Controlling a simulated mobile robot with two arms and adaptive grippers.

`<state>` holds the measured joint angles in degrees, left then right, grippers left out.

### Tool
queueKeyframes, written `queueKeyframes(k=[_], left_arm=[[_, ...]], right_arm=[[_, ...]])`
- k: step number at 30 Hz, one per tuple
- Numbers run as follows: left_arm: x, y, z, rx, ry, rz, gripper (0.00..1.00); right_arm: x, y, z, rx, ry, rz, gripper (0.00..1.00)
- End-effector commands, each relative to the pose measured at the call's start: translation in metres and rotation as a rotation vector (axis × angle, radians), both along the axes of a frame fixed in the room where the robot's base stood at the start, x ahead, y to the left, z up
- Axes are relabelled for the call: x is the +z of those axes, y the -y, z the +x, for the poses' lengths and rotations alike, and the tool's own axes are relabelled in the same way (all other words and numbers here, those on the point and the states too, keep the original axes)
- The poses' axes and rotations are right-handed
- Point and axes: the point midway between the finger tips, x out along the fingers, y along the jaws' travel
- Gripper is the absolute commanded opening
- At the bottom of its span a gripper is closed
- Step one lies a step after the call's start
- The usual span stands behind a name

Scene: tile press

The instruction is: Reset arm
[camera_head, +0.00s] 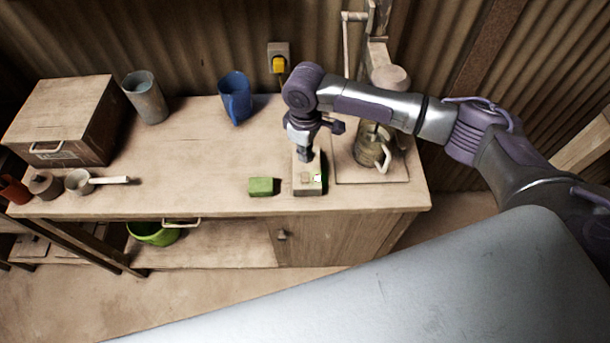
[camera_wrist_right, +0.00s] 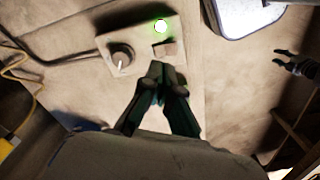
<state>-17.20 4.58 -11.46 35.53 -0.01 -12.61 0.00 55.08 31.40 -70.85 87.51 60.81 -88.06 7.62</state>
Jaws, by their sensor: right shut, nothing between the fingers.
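My right gripper (camera_head: 305,157) points down at a small control box (camera_head: 308,186) on the counter, its fingers together and empty. In the right wrist view the closed fingertips (camera_wrist_right: 158,70) are just beside a brown switch (camera_wrist_right: 165,48) on the box, and I cannot tell if they touch it. The box also carries a dark round knob (camera_wrist_right: 122,57) and a glowing green light (camera_wrist_right: 160,25). A small dark pronged shape at the right of the wrist view looks like my left gripper (camera_wrist_right: 296,66). It is too small to judge, and the head view does not show it.
A green block (camera_head: 261,187) lies left of the box. The press (camera_head: 386,75), with a glass mug (camera_head: 371,148) at its base, stands right, close to my arm. A blue jug (camera_head: 235,97), grey cup (camera_head: 146,98) and wooden bin (camera_head: 66,122) stand further left. Middle-left counter is clear.

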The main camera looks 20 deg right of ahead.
Motion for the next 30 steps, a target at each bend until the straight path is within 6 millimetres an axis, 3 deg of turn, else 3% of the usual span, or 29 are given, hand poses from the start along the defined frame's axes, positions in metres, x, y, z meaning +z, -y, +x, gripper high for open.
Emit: queueKeyframes(k=[10,13,18,22,26,30], left_arm=[[0.000,0.000,0.000,0.000,0.000,0.000,0.40],[-0.001,0.000,0.000,0.000,0.000,0.000,0.40],[-0.001,0.000,0.000,0.000,0.000,0.000,0.40],[0.000,0.000,0.000,0.000,0.000,0.000,0.40],[0.000,0.000,0.000,0.000,0.001,0.000,0.40],[0.000,0.000,0.000,0.000,0.000,0.000,0.40]], right_arm=[[-0.001,-0.001,-0.001,0.002,0.000,0.001,0.00],[-0.007,-0.011,-0.010,0.021,-0.002,0.019,0.00],[-0.026,-0.061,-0.055,0.091,0.016,0.128,0.00],[-0.029,-0.097,-0.094,0.095,0.063,0.244,0.00],[-0.026,-0.111,-0.124,0.031,0.121,0.334,0.00],[-0.021,-0.097,-0.151,-0.104,0.184,0.379,0.00]])
